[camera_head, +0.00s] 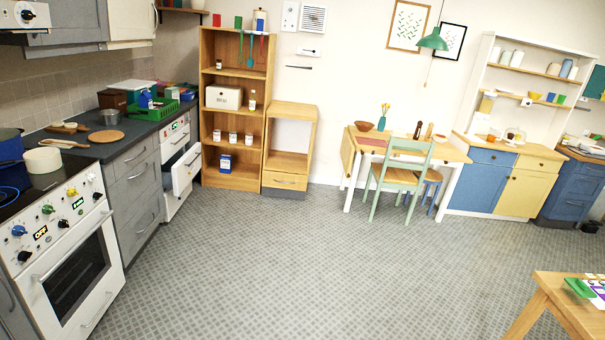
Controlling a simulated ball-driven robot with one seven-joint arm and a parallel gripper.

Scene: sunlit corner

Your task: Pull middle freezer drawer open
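A white built-in appliance (176,130) stands under the counter at the left, beyond the grey drawers. It looks like the freezer, but it is small and seen at a slant. Its upper front has a small red display and a handle. I cannot tell for sure whether this is the middle drawer. The lower fronts are hard to make out. My gripper is not in view.
A white oven (70,262) and grey drawers (135,190) line the left wall. A wooden shelf (232,183) stands just right of the appliance. A table (458,153) with a green chair (405,170) is farther right. The patterned floor (260,260) is clear; a wooden table (560,292) is lower right.

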